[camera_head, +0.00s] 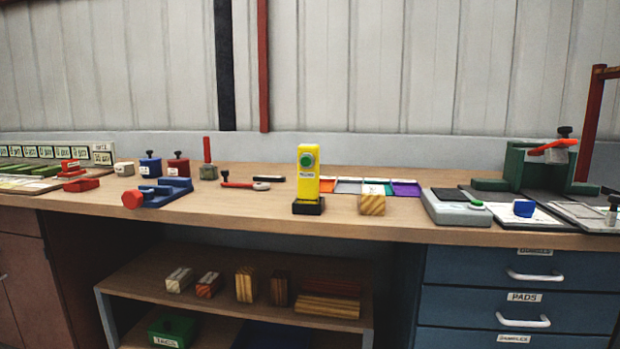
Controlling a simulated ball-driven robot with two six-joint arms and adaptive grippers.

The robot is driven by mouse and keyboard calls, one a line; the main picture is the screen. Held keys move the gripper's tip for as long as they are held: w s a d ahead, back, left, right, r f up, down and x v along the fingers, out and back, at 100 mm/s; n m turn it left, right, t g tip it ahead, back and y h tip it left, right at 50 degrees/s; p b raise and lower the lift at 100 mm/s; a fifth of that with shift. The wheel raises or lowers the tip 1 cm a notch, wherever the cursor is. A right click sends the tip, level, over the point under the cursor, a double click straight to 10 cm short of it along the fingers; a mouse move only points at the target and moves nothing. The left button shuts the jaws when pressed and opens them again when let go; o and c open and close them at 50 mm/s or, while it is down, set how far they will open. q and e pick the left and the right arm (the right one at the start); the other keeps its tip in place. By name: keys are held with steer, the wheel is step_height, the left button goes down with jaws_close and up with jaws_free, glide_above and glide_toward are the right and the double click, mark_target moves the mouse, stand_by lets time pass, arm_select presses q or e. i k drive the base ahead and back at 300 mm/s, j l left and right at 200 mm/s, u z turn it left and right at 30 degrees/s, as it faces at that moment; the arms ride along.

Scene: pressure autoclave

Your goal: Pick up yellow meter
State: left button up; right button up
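The yellow meter (308,176) stands upright on a black base (308,206) near the front edge of the wooden bench, at the middle of the view. It is a tall yellow block with a green round dial on its upper front and a small white label below the dial. Nothing covers it. Neither of my grippers shows in the view.
A wooden block (372,204) stands just right of the meter, with coloured pads (405,188) behind. A blue vise-like fixture (168,193) is at left, a red-handled tool (240,185) behind left. A grey device (455,209) is at right. Bare bench (245,208) lies left of the meter.

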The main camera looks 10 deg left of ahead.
mark_target(308, 177)
steer(key=i+j, duration=0.65)
steer(key=j, duration=0.25)
steer(key=z, duration=0.05)
